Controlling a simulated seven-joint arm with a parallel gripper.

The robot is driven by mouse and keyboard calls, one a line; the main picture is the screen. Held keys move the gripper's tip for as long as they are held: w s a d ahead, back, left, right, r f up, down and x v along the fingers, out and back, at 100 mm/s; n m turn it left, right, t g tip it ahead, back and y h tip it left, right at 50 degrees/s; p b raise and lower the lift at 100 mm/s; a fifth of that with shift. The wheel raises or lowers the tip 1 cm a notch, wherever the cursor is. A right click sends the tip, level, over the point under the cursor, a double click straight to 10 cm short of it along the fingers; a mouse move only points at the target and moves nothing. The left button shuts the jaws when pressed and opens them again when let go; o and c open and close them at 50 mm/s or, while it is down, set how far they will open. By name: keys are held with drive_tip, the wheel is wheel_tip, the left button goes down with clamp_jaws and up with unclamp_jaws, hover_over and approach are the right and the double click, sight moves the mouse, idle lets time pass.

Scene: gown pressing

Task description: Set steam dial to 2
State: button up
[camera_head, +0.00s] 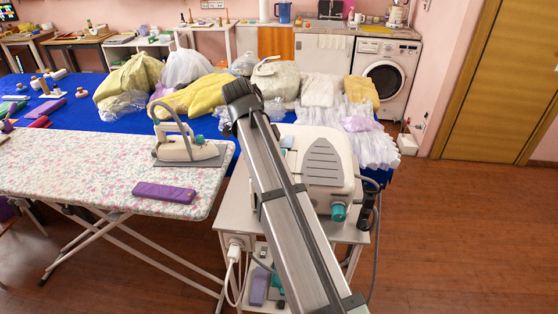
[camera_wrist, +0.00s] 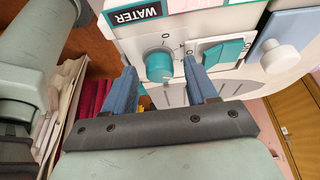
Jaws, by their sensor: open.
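The steam station (camera_head: 318,160) is a white unit on a small cart, partly hidden behind my arm in the head view. In the wrist view, a round teal dial (camera_wrist: 158,66) sits on its white front panel, below a WATER label (camera_wrist: 138,15). Small marks show around the dial, but its setting is too small to read. My gripper (camera_wrist: 159,66) is open, its two blue fingers on either side of the dial. I cannot tell whether they touch it. In the head view, a teal knob (camera_head: 339,212) shows at the unit's front; my gripper cannot be made out there.
A teal rocker switch (camera_wrist: 223,52) is close beside the right finger, with a white knob (camera_wrist: 281,56) further right. An ironing board (camera_head: 95,165) with an iron (camera_head: 178,148) stands left of the cart. A hose (camera_head: 375,235) hangs at the cart's right. Floor is clear further right.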

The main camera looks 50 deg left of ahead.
idle(0.3)
